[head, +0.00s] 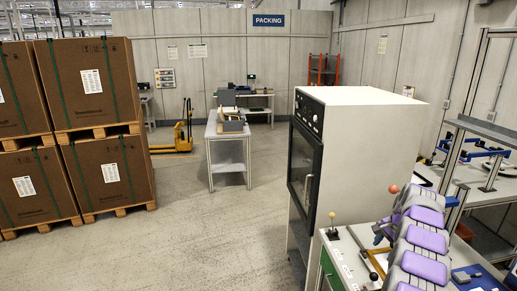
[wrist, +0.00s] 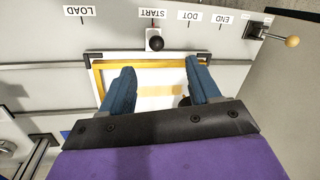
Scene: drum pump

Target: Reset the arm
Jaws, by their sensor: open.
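My gripper (wrist: 162,88) is open in the wrist view, its two blue fingers spread wide with nothing held between them. It is over a white recess with a yellow frame (wrist: 97,76) on a pale panel. A tan strip (wrist: 161,90) shows between the fingers. In the head view my arm, with purple pads, is at the lower right over the bench; its gripper end is mostly hidden there.
A black knob (wrist: 155,41) stands beyond the fingers, by upside-down labels LOAD, START, DOT and END. A lever with a tan knob (wrist: 291,41) is at right. A pale cabinet (head: 362,150) stands behind the bench. Open floor (head: 220,235) lies left, beside stacked cartons (head: 95,85).

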